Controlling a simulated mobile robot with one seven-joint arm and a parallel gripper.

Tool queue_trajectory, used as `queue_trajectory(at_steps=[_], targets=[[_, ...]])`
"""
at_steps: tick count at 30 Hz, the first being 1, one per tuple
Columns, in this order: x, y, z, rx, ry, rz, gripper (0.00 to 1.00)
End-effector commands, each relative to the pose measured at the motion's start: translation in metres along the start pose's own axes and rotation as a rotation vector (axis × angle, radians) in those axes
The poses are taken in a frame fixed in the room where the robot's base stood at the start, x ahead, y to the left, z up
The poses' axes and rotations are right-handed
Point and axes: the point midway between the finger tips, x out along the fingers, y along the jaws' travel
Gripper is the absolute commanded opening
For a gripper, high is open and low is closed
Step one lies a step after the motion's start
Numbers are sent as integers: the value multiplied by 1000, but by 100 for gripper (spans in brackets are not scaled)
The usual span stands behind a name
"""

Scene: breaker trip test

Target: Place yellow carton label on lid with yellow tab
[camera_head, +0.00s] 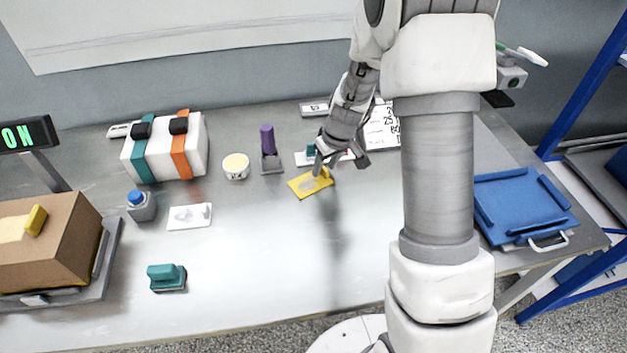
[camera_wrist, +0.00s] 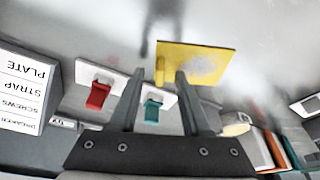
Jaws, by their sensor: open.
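The yellow carton label (camera_head: 305,186) lies flat on the grey table, a thin yellow plate with a grey patch and a small raised grip at one edge. It also shows in the wrist view (camera_wrist: 205,62). My gripper (camera_head: 338,163) is open just above and beside the label. In the wrist view my two fingers (camera_wrist: 160,75) are spread, with the label's raised grip appearing between their tips; I cannot tell whether they touch it. A brown carton (camera_head: 55,240) at the left has a yellow tab (camera_head: 36,220) on its top, which I take as the lid.
A white block with teal and orange straps (camera_head: 165,148), a white round tub (camera_head: 236,166), a purple-handled item (camera_head: 268,145), a blue-knobbed item (camera_head: 140,205), a white card (camera_head: 190,216) and a teal-handled block (camera_head: 167,278) stand between label and carton. A blue tray (camera_head: 522,203) is at the right.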

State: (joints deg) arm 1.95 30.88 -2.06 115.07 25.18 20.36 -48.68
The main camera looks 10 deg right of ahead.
Motion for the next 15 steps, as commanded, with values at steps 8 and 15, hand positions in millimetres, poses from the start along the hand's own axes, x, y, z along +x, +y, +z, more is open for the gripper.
queue_trajectory(at_steps=[8, 15], targets=[[0, 0, 0, 0, 1, 0, 30], [0, 0, 0, 0, 1, 0, 0]])
